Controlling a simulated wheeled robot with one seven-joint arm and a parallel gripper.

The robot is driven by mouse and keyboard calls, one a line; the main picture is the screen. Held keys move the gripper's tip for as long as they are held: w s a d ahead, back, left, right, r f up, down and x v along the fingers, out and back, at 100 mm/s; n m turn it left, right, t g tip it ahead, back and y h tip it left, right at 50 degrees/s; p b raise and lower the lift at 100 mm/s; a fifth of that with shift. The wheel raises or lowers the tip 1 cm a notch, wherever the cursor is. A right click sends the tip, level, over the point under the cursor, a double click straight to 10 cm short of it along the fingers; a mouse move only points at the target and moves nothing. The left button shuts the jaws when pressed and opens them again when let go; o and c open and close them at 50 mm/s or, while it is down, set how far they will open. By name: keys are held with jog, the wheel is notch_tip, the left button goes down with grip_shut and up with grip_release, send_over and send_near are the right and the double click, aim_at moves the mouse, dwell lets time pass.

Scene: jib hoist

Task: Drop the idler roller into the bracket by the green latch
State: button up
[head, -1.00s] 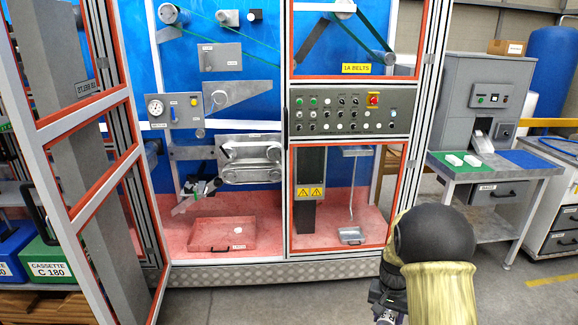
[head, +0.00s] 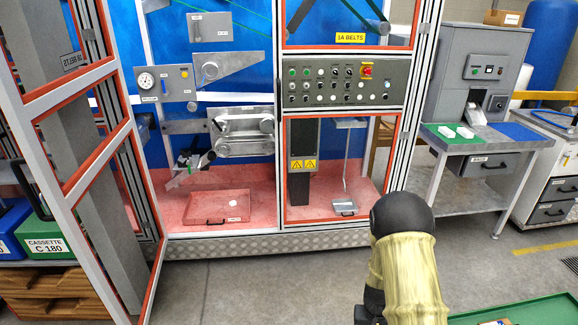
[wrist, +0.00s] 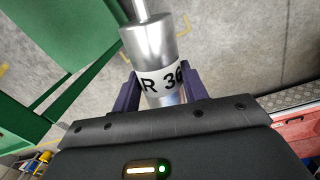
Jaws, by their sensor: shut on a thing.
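The idler roller (wrist: 148,48), a shiny metal cylinder with a white band marked "R 36", shows in the wrist view. A thinner shaft sticks out of its far end. My gripper (wrist: 158,86) is shut on it, with one dark finger on each side of the banded part. The green latch (head: 183,161) is small in the head view, at the lower left inside the open machine bay. The grey bracket (head: 201,163) is beside it, too small to make out its slots. My gripper's fingers and the roller are hidden in the head view, below my arm, well apart from the bracket.
A red tray (head: 216,207) lies on the bay floor below the bracket. The open framed door (head: 88,92) stands at the left. A green surface (head: 530,312) is at the bottom right. The floor (head: 270,285) before the machine is clear.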

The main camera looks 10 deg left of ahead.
jog(key=shift+d, duration=0.1)
dwell(0.3)
jog(key=shift+f, duration=0.35)
jog(key=s+f+p, duration=0.2)
jog(key=s+f, duration=0.1)
jog(key=f, duration=0.9)
jog(key=shift+s, duration=0.4)
